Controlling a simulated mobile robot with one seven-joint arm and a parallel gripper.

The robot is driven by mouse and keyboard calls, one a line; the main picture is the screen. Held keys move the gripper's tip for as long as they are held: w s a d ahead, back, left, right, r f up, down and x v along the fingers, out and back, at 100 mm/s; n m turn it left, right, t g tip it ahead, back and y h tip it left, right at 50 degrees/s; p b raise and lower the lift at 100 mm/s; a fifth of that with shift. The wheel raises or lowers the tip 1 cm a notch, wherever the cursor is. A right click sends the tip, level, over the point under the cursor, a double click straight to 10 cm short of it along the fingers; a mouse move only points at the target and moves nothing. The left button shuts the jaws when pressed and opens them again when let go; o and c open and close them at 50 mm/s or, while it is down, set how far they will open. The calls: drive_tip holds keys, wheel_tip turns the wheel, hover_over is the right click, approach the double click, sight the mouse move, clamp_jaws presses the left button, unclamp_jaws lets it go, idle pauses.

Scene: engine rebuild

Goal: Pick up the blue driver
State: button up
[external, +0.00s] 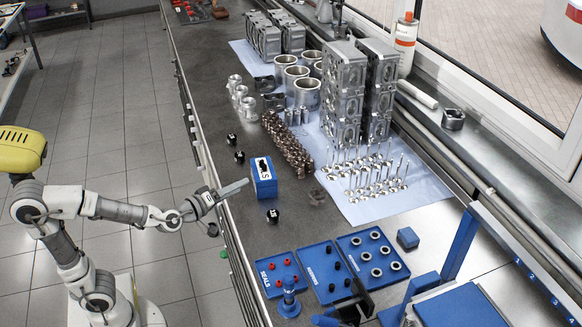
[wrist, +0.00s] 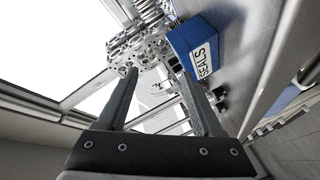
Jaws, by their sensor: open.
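A blue driver-like tool (external: 288,303) with a narrow upright handle and a wider round base stands at the front edge of the blue seals tray (external: 262,272) in the external view. I cannot tell whether it stands in the tray or just before it. My gripper (external: 226,208) is open and empty at the bench's left edge, behind and to the left of the tool. In the wrist view my gripper (wrist: 158,78) shows two spread fingers with nothing held between them. The tool is not recognisable in the wrist view.
A blue SEALS box (external: 265,183) stands just right of my gripper; it also shows in the wrist view (wrist: 184,38). A small black part (external: 272,216) lies in front of it. Blue trays (external: 326,298) with small parts fill the front. Metal engine parts crowd the back.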

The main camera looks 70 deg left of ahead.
drive_tip(key=a+n+y, duration=0.2)
wheel_tip(320, 180, up, 4)
drive_tip(key=m+t+h+p, duration=0.2)
drive_tip(key=m+h+p, duration=0.95)
drive_tip(key=m, duration=1.05)
hover_over(289, 293)
drive_tip(key=s+a+b, duration=0.2)
drive_tip(key=s+a, duration=0.1)
drive_tip(key=s, duration=0.2)
drive_tip(key=h, duration=0.2)
drive_tip(key=f, duration=0.2)
drive_tip(key=f+n+p, duration=0.1)
drive_tip(key=f, duration=0.1)
drive_tip(key=w+d+f+n+y+p, duration=0.1)
drive_tip(key=f, duration=0.1)
drive_tip(key=shift+f, duration=0.2)
drive_tip(key=shift+x, duration=3.75)
drive_tip(key=shift+a+r, duration=0.1)
clamp_jaws()
